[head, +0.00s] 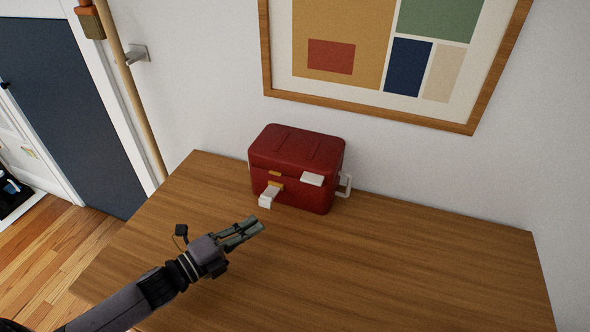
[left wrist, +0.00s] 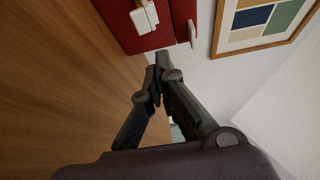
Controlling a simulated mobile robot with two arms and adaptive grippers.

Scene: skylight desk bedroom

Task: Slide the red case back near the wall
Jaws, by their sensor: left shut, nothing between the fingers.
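The red case (head: 296,165) stands upright on the wooden desk (head: 400,265), near its back edge by the wall. It has white latches on its front and a white handle at its right side. My left gripper (head: 258,226) is shut and empty, in front of the case and apart from it in the head view. In the left wrist view, the case (left wrist: 112,22) shows at the top, beyond the closed fingertips (left wrist: 162,58). My right gripper is in neither view.
A framed picture (head: 470,125) hangs on the white wall (head: 205,70) above the desk. A wooden pole (head: 132,85) stands at the desk's left, near a dark blue door (head: 60,110). The right part of the desk is clear.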

